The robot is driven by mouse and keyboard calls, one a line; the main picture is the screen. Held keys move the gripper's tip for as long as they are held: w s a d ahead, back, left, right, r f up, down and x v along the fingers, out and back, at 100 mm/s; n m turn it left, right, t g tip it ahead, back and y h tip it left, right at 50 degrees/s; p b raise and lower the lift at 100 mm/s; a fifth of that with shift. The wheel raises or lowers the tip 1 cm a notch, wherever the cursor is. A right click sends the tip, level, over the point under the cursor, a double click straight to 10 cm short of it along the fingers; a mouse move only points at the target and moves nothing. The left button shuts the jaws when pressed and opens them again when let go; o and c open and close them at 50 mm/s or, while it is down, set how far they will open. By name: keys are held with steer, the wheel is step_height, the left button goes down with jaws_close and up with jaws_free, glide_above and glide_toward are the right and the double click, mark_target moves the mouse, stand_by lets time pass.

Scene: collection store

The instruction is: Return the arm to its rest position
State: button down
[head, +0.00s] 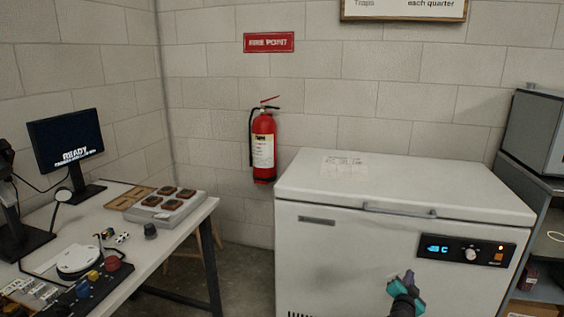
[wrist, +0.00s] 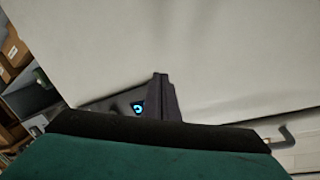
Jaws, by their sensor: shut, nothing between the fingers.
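My gripper (head: 409,280) shows low in the head view, in front of the white chest freezer (head: 340,245). Its teal and dark fingers point up, left of the freezer's control panel (head: 465,250). In the wrist view the dark fingertips (wrist: 160,98) are together with nothing between them, and the pale freezer front (wrist: 210,50) fills most of the picture behind. I cannot tell whether the fingers touch the freezer. Most of my arm is out of view below the head picture.
A white table (head: 185,238) at the left carries a monitor (head: 66,140), a grey tray (head: 166,205) and small items. A red fire extinguisher (head: 263,147) hangs on the wall. Grey shelving (head: 545,188) stands right of the freezer. The freezer lid (head: 400,185) is closed.

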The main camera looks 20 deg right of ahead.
steer(key=w+a+f+n+y+p, duration=0.2)
steer(key=a+f, duration=0.1)
steer(key=a, duration=0.4)
steer(key=w+a+f+n+y+p, duration=0.1)
steer(key=w+a+f+y+p, duration=0.15)
steer(key=a, duration=0.55)
steer(key=w+a+f+n+y+p, duration=0.1)
steer(key=w+a+f+n+y, duration=0.15)
steer(key=a, duration=0.45)
steer(key=s+a+f+n+g+y+p, duration=0.2)
steer(key=s+a+f, duration=0.15)
steer(key=a, duration=0.55)
steer(key=s+a+f+n+g+y+p, duration=0.1)
steer(key=s+a+f+n+y+p, duration=0.1)
steer(key=a+f, duration=0.5)
steer(key=s+a+f+n+g+y+p, duration=0.1)
steer(key=s+a+f+n+g+p, duration=0.15)
steer(key=s+a, duration=0.45)
steer(key=s+a+f+n+g+y+p, duration=0.1)
steer(key=s+a+f+g+p, duration=0.1)
steer(key=s+a+g, duration=0.4)
steer(key=s+n+g, duration=0.1)
steer(key=s+g, duration=0.1)
steer(key=s, duration=0.8)
steer(key=s+r+n+g+h, duration=0.1)
steer(key=s+g, duration=0.2)
steer(key=s, duration=0.7)
steer(key=shift+s+a+r+n, duration=0.3)
steer(key=shift+s+n, duration=0.05)
steer(key=shift+n, duration=0.05)
